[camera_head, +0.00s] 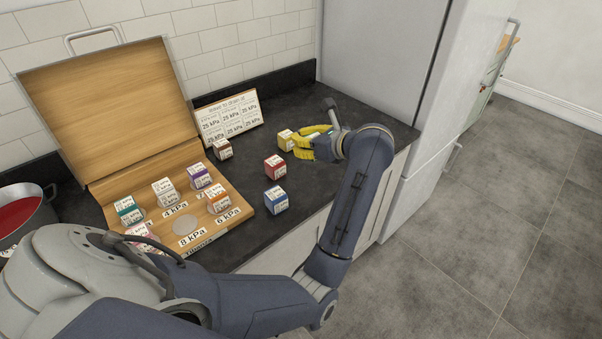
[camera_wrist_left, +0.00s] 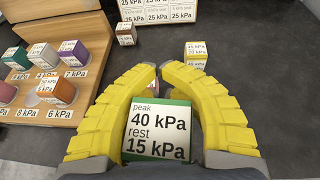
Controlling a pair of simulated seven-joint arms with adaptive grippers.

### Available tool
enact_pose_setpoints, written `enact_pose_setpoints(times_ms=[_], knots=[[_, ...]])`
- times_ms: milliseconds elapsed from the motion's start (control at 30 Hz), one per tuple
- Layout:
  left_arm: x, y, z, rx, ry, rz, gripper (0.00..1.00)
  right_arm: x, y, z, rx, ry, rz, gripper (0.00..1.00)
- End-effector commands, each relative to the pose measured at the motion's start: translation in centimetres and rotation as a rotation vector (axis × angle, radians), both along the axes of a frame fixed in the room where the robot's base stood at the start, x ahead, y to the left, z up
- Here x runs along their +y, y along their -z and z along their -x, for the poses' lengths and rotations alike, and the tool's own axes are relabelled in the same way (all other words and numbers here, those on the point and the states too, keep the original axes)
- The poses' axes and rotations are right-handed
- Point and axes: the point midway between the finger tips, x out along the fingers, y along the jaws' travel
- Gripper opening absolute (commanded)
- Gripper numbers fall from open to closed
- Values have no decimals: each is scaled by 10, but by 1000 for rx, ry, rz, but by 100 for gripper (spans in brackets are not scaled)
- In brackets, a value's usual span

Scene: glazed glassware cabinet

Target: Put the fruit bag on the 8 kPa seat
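No fruit bag can be told by its looks; the labelled blocks look like small cubes. My left gripper (camera_head: 318,143) is low over the counter at the right. In the wrist view its yellow fingers (camera_wrist_left: 158,72) curve around both sides of a green-edged block (camera_wrist_left: 157,130) reading "peak 40 kPa rest 15 kPa" and appear shut on it. My right gripper is not in view.
A yellow block (camera_head: 286,139), red block (camera_head: 275,167), blue block (camera_head: 275,199) and brown block (camera_head: 222,149) stand on the dark counter. Several blocks fill other case seats, including an orange one (camera_head: 217,200). A sign (camera_head: 228,118) stands behind; a pot (camera_head: 20,212) is far left.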

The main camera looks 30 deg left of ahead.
Motion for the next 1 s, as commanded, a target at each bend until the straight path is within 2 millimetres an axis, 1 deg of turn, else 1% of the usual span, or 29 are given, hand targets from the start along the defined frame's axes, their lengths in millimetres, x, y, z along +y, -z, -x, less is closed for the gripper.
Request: enact_pose_setpoints(times_ms=[33,100,300,433,667,900,1000], knots=[[1,12,1,5,-1,-4,0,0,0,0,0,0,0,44],[1,27,0,5,0,-3,0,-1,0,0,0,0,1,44],[1,62,1,2,-1,-2,0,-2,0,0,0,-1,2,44],[0,75,0,0,0,-1,0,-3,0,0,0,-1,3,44],[0,86,0,0,-1,-2,0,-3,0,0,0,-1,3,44],[0,113,0,1,-1,-1,0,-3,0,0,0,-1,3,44],[0,119,0,0,-1,-1,0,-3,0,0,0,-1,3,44]])
